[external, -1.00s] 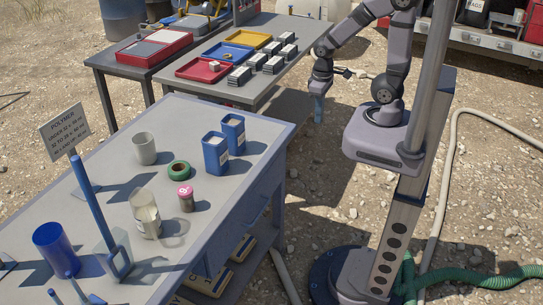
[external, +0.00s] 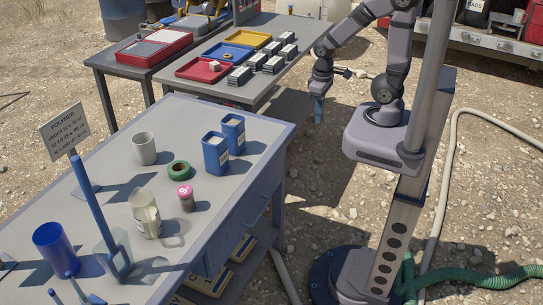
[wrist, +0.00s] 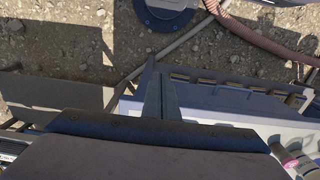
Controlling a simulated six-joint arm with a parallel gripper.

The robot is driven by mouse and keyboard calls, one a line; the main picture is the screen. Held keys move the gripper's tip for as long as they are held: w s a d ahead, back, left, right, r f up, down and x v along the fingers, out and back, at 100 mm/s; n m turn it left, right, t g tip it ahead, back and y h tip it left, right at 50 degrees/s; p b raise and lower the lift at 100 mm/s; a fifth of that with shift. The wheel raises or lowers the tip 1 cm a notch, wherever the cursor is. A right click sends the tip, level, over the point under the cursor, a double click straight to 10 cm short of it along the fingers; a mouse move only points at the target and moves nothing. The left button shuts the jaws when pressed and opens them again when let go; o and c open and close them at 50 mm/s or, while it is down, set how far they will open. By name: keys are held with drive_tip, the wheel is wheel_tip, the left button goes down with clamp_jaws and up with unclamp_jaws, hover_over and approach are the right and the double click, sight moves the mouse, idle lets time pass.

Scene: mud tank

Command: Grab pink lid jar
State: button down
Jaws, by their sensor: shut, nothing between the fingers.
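The small jar with the pink lid (external: 186,199) stands upright on the grey table (external: 230,185), near its right side. My gripper (external: 319,112) hangs in the air to the right of that table, well apart from the jar, with its fingers pointing down. In the wrist view the fingers (wrist: 158,88) are together and hold nothing. A pinkish round top (wrist: 291,162) shows at the lower right edge there, partly cut off; it looks like the jar's lid.
A second table (external: 268,97) with trays stands behind.

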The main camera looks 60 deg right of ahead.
drive_tip(key=c, duration=2.4)
unclamp_jaws()
drive_tip(key=shift+c, duration=0.2)
drive_tip(key=o, duration=1.4)
drive_tip(key=shift+r, duration=0.1)
